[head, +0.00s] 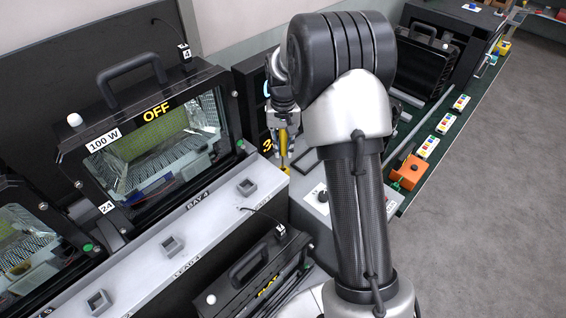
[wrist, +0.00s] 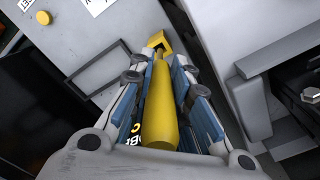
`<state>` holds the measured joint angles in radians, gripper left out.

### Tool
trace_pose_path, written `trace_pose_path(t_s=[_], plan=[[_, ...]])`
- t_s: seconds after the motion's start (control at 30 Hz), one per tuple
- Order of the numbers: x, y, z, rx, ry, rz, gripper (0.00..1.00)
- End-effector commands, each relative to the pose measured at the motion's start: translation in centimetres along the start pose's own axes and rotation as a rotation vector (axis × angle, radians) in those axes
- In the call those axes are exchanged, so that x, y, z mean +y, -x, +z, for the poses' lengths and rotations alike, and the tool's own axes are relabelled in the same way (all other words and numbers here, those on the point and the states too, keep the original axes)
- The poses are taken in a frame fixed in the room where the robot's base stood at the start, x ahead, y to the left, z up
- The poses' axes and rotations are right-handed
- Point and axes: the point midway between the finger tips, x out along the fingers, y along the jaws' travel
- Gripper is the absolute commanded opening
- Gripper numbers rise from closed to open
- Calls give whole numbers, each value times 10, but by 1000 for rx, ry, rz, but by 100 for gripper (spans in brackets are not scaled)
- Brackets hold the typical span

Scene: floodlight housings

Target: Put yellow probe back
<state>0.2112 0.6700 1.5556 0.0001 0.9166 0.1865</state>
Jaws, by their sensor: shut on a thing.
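The yellow probe (wrist: 160,112) is held lengthwise between the blue-padded fingers of my gripper (wrist: 158,72) in the wrist view. Its narrow end points at a small yellow square-edged piece (wrist: 159,41); I cannot tell whether it has entered it. In the head view my gripper (head: 285,120) points down, shut on the yellow probe (head: 284,140), beside the grey instrument box (head: 316,205). The probe's lower end is close to the box's back left corner. My arm hides part of the box.
A floodlight housing (head: 158,132) marked OFF and 100 W stands left. The grey rail (head: 205,218) with small square sockets runs in front of it. A black housing (head: 262,270) with a handle lies below. An orange block (head: 409,171) sits on the green bench strip at right.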

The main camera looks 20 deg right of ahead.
Motion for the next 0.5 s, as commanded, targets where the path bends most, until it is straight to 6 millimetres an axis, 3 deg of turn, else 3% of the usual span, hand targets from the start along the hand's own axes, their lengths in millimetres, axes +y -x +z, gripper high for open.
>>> trace_pose_path(t_s=[0.17,0.5], plan=[[0,-11,0,1,0,0,0],[0,-62,0,1,0,0,0]])
